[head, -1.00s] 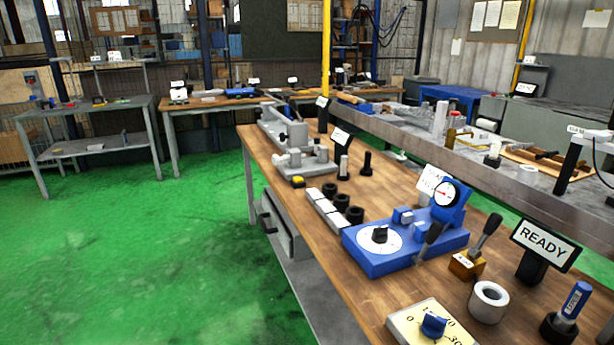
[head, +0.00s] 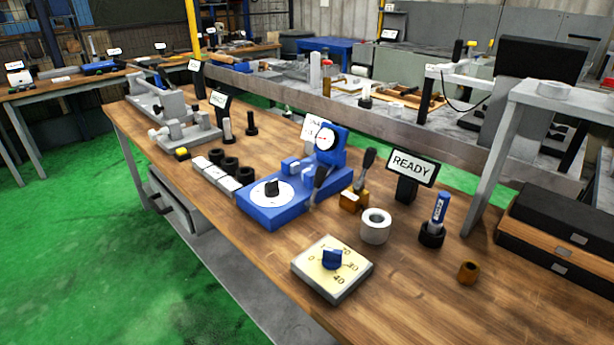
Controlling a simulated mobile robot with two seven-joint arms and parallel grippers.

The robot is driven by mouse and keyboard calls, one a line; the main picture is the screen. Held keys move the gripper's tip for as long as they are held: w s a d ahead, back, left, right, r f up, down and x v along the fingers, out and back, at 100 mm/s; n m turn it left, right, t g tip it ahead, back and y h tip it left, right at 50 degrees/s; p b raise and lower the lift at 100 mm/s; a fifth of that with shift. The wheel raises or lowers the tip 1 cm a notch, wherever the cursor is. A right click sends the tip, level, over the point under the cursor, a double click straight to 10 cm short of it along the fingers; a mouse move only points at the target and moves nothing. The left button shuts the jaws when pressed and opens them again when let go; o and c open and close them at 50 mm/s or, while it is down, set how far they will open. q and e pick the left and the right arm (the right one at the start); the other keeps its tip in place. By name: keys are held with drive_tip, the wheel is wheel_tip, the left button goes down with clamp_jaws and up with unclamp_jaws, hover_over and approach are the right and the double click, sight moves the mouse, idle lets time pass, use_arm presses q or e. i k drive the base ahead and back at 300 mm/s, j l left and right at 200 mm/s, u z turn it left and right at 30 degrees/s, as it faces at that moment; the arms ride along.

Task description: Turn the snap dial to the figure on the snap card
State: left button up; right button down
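The likely snap dial is a cream square plate (head: 312,283) near the front edge of the wooden bench, with a blue knob (head: 333,259) in its middle. Figures around the knob include 0, 30 and 40; others are partly hidden by the knob. A white card (head: 314,127) stands behind the blue gauge fixture. It is partly hidden by the round gauge, and I cannot read its figure or tell whether it is the snap card. Neither of my grippers shows in the head view.
On the bench (head: 420,310) stand a blue fixture (head: 262,215) with a white dial, a READY sign (head: 411,167), a grey ring (head: 375,227), a blue-handled tool (head: 440,210) and a small brown bush (head: 468,272). Black cases (head: 560,215) lie at right. The bench's front right is clear.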

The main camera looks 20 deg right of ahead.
sight(271, 189)
drive_tip(key=i+j+z, duration=0.25)
drive_tip(key=z, duration=0.2)
drive_tip(key=i+j+z, duration=0.2)
drive_tip(key=j+z, duration=0.25)
drive_tip(key=i+j+z, duration=0.1)
drive_tip(key=j+z, duration=0.35)
